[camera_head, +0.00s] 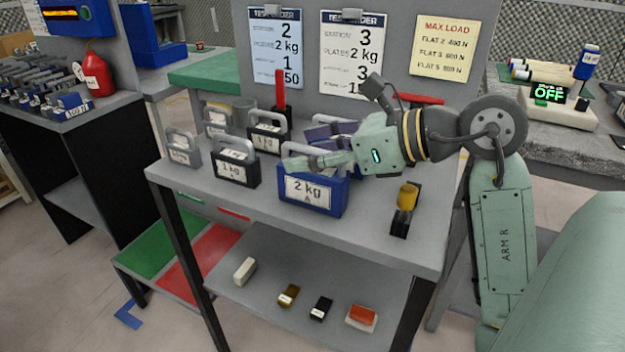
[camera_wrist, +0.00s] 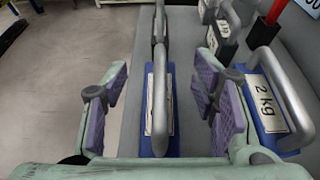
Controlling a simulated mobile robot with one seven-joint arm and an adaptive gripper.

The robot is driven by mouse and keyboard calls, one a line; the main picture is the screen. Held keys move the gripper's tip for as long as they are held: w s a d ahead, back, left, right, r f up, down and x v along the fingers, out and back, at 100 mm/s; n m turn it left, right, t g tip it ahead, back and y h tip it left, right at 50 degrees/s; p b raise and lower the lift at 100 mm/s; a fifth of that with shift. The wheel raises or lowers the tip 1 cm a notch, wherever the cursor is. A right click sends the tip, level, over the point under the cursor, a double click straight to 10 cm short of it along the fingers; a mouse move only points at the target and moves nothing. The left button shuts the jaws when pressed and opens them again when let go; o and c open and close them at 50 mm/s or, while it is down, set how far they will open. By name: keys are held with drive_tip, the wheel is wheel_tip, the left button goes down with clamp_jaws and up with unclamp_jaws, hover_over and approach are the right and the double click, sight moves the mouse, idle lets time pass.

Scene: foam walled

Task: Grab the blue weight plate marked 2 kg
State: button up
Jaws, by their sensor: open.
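A blue weight plate marked "2 kg A" (camera_head: 313,193) stands upright near the front edge of the grey table. In the wrist view, its blue body and pale label (camera_wrist: 150,100) show below a grey handle.
Black 1 kg plates (camera_head: 237,168) and grey plates (camera_head: 184,150) stand left of the blue plates. A red upright handle (camera_head: 280,90) rises behind.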

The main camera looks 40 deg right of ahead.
clamp_jaws()
idle(0.7)
idle(0.6)
drive_tip(key=shift+r, duration=0.25)
